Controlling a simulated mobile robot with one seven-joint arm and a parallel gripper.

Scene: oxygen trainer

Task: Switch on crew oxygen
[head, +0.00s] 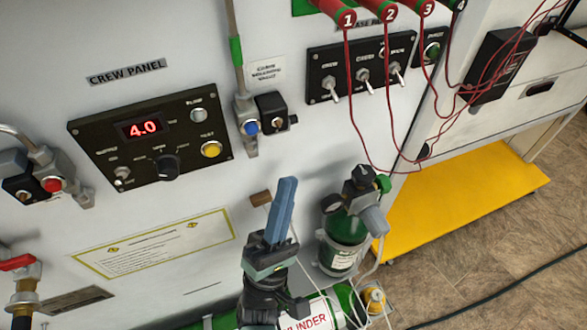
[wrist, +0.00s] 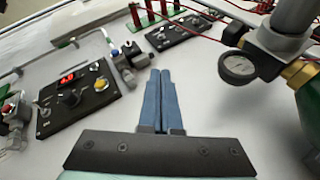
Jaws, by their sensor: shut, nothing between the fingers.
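The crew panel (head: 150,138) is a black box on the white wall, under a "CREW PANEL" label. It has a red display (head: 144,128) reading 4.0, a black knob (head: 167,167), a yellow button (head: 211,150) and a small toggle switch (head: 123,181) at lower left. The panel also shows at left in the wrist view (wrist: 77,99). A second black panel (head: 361,68) with several toggle switches, one labelled crew (head: 330,88), is at upper right. My gripper (head: 288,182) is shut and empty, in front of the wall below and between the panels. In the wrist view its blue fingers (wrist: 160,75) touch nothing.
A green cylinder with a regulator (head: 345,235) stands right of my gripper. A gauge (wrist: 239,68) is close at right in the wrist view. Red wires (head: 390,110) hang at upper right. A valve with a blue button (head: 250,125) sits between the panels. A yellow platform (head: 460,200) is at right.

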